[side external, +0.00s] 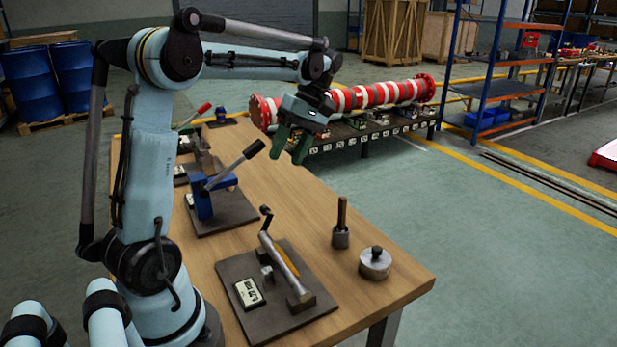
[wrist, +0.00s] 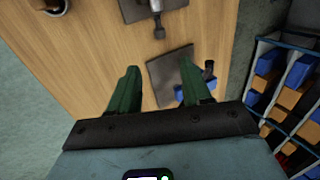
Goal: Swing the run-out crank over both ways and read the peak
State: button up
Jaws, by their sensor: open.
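The run-out fixture sits on a dark base plate (side external: 232,268) near the front of the bench in the side view. It carries a slanted metal shaft (side external: 281,258), a small crank (side external: 266,214) with a dark knob at its upper end, and a display (side external: 249,292) whose digits I cannot read surely. My gripper (side external: 288,150) is open and empty, high above the bench and well behind the fixture, by the blue lever device. In the wrist view my green fingers (wrist: 159,68) are spread apart with nothing between them.
A blue lever device (side external: 203,203) with a raised black-knobbed lever stands behind the fixture. A striped pipe (side external: 350,97) lies behind the bench. Bare wood surrounds the tools.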

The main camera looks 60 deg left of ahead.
aim_at(266, 206)
jog(key=s+d+r+t, duration=0.1)
jog(key=s+r+t, duration=0.1)
jog(key=s+t, duration=0.35)
jog(key=shift+g, duration=0.35)
jog(key=shift+s+f, duration=0.2)
jog(key=shift+f, duration=1.85)
jog(key=shift+s+f, duration=0.15)
jog(key=shift+f, duration=1.95)
jog(key=shift+s+f, duration=0.2)
jog(key=shift+f, duration=1.85)
grip_shut()
jog(key=shift+w, duration=0.15)
